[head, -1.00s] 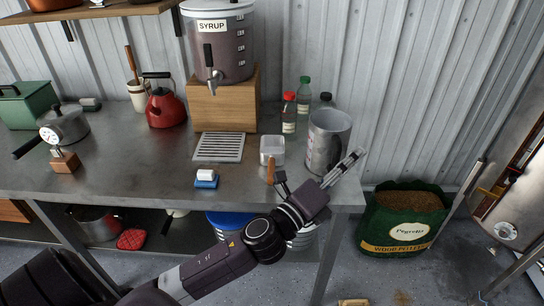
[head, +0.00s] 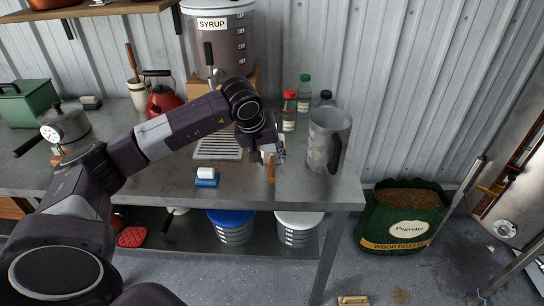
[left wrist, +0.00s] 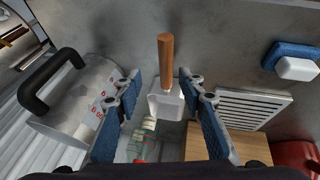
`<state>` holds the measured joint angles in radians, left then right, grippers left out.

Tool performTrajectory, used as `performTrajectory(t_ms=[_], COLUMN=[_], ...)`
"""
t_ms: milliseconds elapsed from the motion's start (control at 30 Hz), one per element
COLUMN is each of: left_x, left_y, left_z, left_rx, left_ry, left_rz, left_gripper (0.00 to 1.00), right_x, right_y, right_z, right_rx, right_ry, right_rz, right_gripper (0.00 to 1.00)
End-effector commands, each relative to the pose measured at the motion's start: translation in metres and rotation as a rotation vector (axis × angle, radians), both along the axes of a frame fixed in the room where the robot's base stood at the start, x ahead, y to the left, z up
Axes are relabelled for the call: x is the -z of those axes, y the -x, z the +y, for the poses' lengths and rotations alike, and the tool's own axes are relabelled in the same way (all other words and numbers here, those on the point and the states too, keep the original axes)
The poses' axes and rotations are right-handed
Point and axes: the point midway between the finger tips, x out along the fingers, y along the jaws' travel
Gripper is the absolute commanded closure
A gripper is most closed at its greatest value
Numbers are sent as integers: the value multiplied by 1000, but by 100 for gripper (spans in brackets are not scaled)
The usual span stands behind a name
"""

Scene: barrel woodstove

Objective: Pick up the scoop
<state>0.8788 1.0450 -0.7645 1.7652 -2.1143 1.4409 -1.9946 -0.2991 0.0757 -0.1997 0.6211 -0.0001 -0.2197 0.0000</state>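The scoop has a pale bowl and a brown wooden handle (head: 271,170). It lies on the metal workbench (head: 320,188) with the handle toward the front edge. In the left wrist view the whole scoop (left wrist: 165,97) shows between my fingers. My left gripper (head: 270,152) is over the scoop's bowl and hides most of it in the head view. In the left wrist view the gripper (left wrist: 162,90) is open, with one blue-padded finger on each side of the bowl. I cannot tell whether the fingers touch it. My right gripper is not in view.
A metal jug (head: 328,142) stands close right of the scoop. Bottles with red (head: 289,112) and green (head: 304,95) caps stand behind. A blue-and-white sponge (head: 206,177) and a drip grate (head: 222,152) lie to the left. The bench front by the handle is clear.

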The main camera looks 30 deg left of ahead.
Motion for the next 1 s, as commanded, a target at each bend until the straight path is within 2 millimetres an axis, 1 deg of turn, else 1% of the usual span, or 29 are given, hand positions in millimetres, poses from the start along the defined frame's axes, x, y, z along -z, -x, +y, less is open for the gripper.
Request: performTrajectory(t_ms=[33, 100, 267, 367, 500, 633, 767, 933, 967, 1000], left_x=[0, 5, 21, 29, 46, 61, 67, 68, 68, 68], left_y=[0, -2, -9, -14, -23, -30, -33, -33, -33, -33], left_z=[6, 11, 11, 12, 14, 15, 16, 16, 16, 16], left_rx=[-2, -2, -3, -3, -3, -2, -2, -1, -1, -1], left_ry=[-21, -33, -31, -29, -28, -28, -28, -28, -28, -28], left_rz=[5, 11, 11, 11, 11, 10, 8, 7, 7, 7], left_gripper=[63, 63, 63, 63, 63, 63, 63, 63, 64, 69], right_x=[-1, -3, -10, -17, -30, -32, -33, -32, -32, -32], right_y=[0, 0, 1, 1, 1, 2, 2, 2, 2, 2], right_z=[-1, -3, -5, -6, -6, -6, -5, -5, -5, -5], right_rx=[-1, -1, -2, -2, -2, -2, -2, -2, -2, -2], right_ry=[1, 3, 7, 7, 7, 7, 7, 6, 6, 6], right_rz=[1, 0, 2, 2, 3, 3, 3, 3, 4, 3], right_gripper=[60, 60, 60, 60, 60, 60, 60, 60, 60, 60])
